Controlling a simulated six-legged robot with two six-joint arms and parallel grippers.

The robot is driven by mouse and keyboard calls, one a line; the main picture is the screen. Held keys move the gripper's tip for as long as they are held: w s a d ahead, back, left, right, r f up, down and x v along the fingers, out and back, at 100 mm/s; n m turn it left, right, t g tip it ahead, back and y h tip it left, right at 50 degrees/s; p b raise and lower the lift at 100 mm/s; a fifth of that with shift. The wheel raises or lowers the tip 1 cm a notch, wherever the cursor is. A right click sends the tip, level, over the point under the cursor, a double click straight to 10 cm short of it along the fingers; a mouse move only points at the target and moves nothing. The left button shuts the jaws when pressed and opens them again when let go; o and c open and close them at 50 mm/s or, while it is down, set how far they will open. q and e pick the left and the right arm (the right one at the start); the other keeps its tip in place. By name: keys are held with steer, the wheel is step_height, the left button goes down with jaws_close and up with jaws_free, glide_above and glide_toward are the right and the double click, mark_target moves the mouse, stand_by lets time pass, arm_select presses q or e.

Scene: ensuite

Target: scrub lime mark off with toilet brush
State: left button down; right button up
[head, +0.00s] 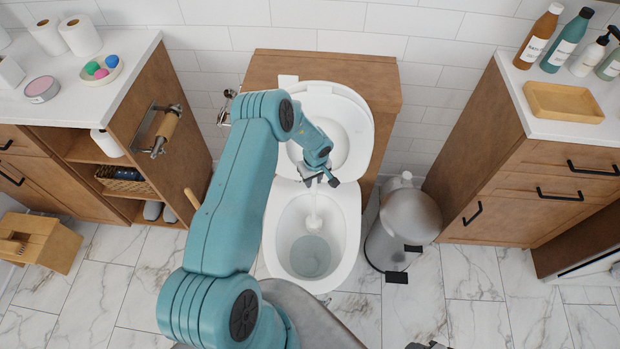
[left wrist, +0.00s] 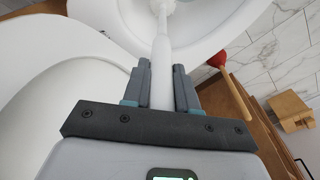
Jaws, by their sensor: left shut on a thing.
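The white toilet brush (head: 314,219) hangs from my left gripper (head: 322,181) with its head down inside the open toilet bowl (head: 352,240). In the left wrist view the fingers (left wrist: 161,85) are shut on the white brush handle (left wrist: 161,60), and the bristle head (left wrist: 176,8) is in the bowl near its wall. Whether the bristles touch the wall I cannot tell. Grey-looking water (head: 310,258) lies at the bowl's bottom. I cannot make out a distinct lime mark. A dark grey part at the bottom edge (head: 430,346) may be my right gripper; its jaws cannot be made out.
The toilet lid (head: 350,110) is up. A grey pedal bin (head: 405,225) stands close right of the toilet. Wooden cabinets (head: 500,170) flank both sides. A plunger with a red cup (left wrist: 218,58) and a wooden stool (left wrist: 292,110) show in the left wrist view.

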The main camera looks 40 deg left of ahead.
arm_select(q)
steer(key=shift+w+d+f, duration=0.1)
steer(key=shift+w+d, duration=0.2)
steer(key=shift+d, duration=0.05)
steer(key=shift+s+a+r, duration=0.2)
steer(key=shift+s+a, duration=0.15)
steer(key=shift+a, duration=0.15)
steer(key=shift+s+a+f, duration=0.25)
steer(key=shift+s+a, duration=0.25)
steer(key=shift+a, duration=0.1)
steer(key=shift+r, duration=0.1)
step_height(320, 180, up, 8)
steer(key=p, duration=0.7)
